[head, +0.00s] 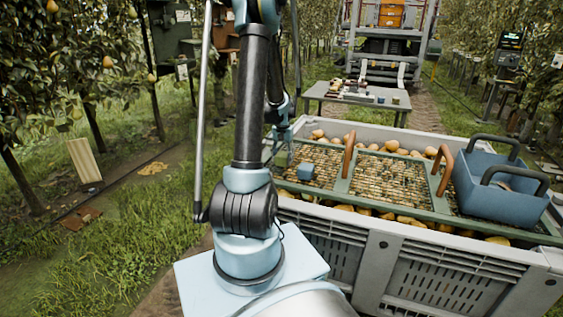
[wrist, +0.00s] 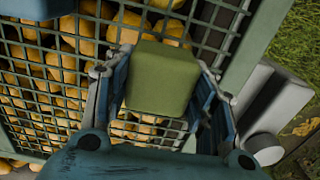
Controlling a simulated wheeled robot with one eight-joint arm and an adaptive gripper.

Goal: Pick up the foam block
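A green block (wrist: 160,82), which looks like the foam block, sits between the two fingers of my gripper (wrist: 158,78) in the wrist view. The fingers stand on either side, very close to its faces. I cannot tell whether they press on it or only flank it. Behind the block is a green grid over yellow pears. In the head view my gripper (head: 283,150) hangs low over the left part of the grid-topped crate. I cannot make out the green block there.
The grey crate (head: 440,283) holds pears under the grid. A small blue object (head: 306,172) is beside my gripper. Brown handles (head: 348,155) rise from the grid. A blue tote (head: 500,190) stands on the right. A table (head: 360,97) with small items is behind. Grass lies left.

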